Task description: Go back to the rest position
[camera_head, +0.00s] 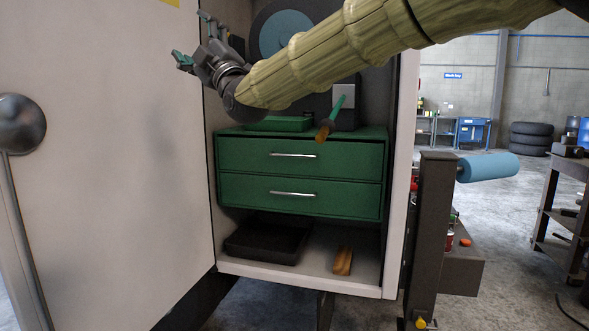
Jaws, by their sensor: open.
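My gripper (192,38) is at the upper left of the view, at the end of my sleeved arm, which reaches in from the upper right. Its teal-tipped fingers are spread apart, and nothing shows between them. It is in front of the open cabinet (208,180), near the left side of the opening and above the level of the green drawer unit (235,175). My arm hides part of the cabinet's upper inside, including part of a blue disc (283,35).
The drawer unit's two drawers are shut. A green tray (280,124) and an orange-and-green tool (326,130) are above it. A black tray (262,243) and a brown block-like object (342,262) lie below. A dark post (432,230) with a blue roll (488,167) stands right.

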